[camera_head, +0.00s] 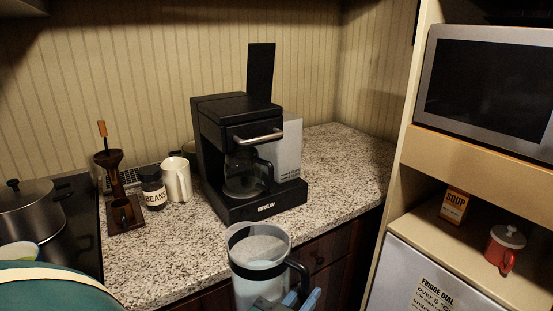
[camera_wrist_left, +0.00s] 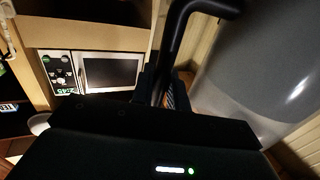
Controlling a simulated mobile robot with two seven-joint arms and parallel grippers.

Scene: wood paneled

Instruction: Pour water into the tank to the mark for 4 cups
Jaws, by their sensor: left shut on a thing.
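The black coffee maker (camera_head: 222,135) stands on the counter with its lid (camera_head: 261,72) raised upright at the back. A pale grey panel with faint marks, seemingly the tank (camera_head: 288,150), is on its right side; I cannot read the marks or a water level. A glass carafe (camera_head: 243,178) sits inside the machine. A clear pitcher (camera_head: 246,284) holding bluish water is upright in front of the counter edge, below the machine. My left gripper (camera_head: 297,299) is shut on the pitcher's black handle (camera_head: 302,275). The pitcher also fills the right of the left wrist view (camera_wrist_left: 265,75). My right gripper does not show.
Left of the machine are a white mug (camera_head: 177,180), a beans jar (camera_head: 153,190) and a brown grinder (camera_head: 112,175). A pot (camera_head: 25,208) is at far left. The shelf unit with the microwave (camera_head: 487,90) stands at right. The counter right of the machine is clear.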

